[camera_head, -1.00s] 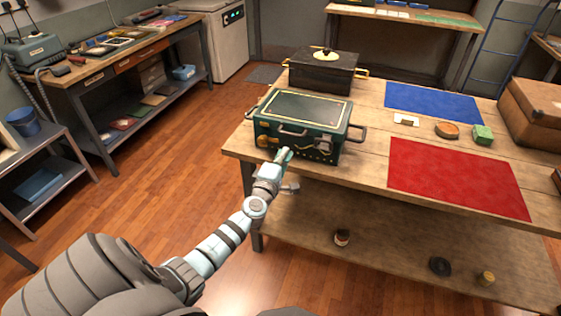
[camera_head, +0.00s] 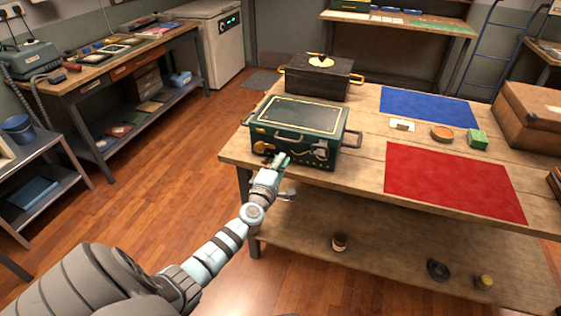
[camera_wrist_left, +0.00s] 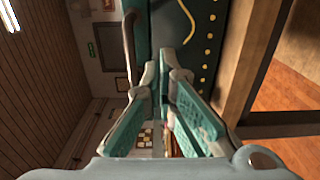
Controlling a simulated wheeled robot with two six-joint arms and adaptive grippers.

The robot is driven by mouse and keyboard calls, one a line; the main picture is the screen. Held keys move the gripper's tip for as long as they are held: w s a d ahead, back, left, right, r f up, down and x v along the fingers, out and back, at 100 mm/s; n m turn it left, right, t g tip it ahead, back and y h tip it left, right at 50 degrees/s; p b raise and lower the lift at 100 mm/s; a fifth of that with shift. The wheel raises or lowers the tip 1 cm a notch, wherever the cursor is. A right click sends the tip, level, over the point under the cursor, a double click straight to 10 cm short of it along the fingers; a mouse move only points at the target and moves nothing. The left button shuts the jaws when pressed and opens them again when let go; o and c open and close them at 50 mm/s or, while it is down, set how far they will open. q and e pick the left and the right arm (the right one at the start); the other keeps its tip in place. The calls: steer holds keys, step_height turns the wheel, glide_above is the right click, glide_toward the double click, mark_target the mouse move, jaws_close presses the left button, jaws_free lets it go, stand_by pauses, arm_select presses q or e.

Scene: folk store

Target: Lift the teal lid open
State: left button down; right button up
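A teal case with a gold-trimmed teal lid (camera_head: 300,115) stands on the near left corner of the wooden table. Its lid looks flat and closed. Its front has a dark handle, a brass piece at the left and a metal latch. My left gripper (camera_head: 279,160) is in front of the lower front face. The left wrist view shows its fingers (camera_wrist_left: 168,76) with a narrow gap and nothing clearly held. The teal front (camera_wrist_left: 178,25) and a dark curved handle (camera_wrist_left: 129,45) lie beyond the fingertips. I cannot tell whether they touch the case. My right gripper is not in view.
A black box (camera_head: 318,78) with brass handles stands behind the case. A blue mat (camera_head: 428,106) and red mat (camera_head: 450,182) lie to the right, with small objects between them. A brown case (camera_head: 530,115) is at the far right. The lower shelf holds several small items.

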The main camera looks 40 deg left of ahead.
mark_target(290, 136)
arm_select(q)
steer(key=shift+w+a, duration=0.1)
steer(key=shift+w, duration=0.1)
stand_by(0.5)
steer(key=shift+b+x, duration=1.75)
steer(key=shift+x, duration=1.6)
steer(key=shift+s+p, duration=0.35)
steer(key=shift+r+p, duration=1.3)
steer(key=shift+p, duration=0.05)
